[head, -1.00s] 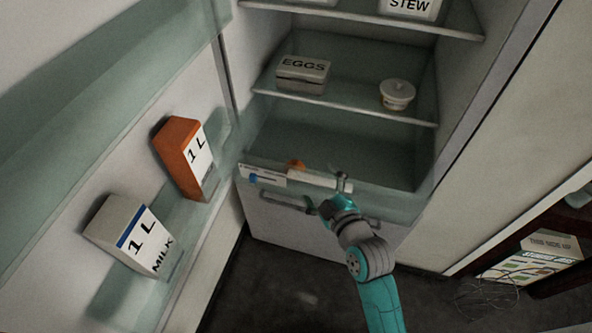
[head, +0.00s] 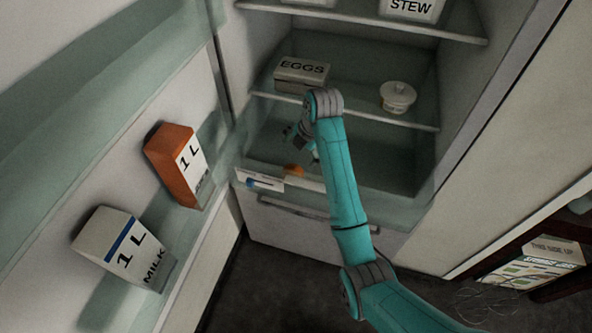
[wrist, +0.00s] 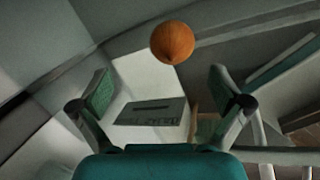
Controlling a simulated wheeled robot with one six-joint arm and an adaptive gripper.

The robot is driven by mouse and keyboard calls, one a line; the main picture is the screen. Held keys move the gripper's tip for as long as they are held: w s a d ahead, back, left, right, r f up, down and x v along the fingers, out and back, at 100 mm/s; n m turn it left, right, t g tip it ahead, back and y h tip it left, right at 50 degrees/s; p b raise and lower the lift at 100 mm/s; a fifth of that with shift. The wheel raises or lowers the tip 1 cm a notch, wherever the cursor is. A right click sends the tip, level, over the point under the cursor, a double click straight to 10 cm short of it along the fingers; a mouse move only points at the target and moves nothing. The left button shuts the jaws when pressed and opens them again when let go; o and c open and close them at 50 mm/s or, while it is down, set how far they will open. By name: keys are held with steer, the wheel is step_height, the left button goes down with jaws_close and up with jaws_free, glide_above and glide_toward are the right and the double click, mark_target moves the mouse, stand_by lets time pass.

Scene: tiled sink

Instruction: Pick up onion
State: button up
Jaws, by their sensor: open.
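The onion (wrist: 172,42) is round and orange-brown in the wrist view, just beyond and between my open fingertips. In the head view the onion (head: 293,170) shows small at the front of the fridge's lowest compartment, partly behind my arm. My gripper (wrist: 162,95) is open and empty, with green pads on both fingers. In the head view my gripper (head: 300,143) is inside the fridge, above the onion and partly hidden by my wrist.
A white labelled package (head: 258,181) lies beside the onion. Above are an egg box (head: 301,73) and a lidded tub (head: 397,96) on a shelf (head: 350,112). An orange carton (head: 178,165) and a milk carton (head: 122,248) stand in the door at left.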

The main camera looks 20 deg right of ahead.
mark_target(296, 166)
steer(key=shift+s+f+n+g, duration=0.15)
steer(key=shift+n+g, duration=0.15)
steer(key=shift+g, duration=0.3)
steer(key=x, duration=1)
steer(key=shift+s+d+f, duration=0.1)
steer(key=shift+f, duration=0.15)
steer(key=c, duration=1.3)
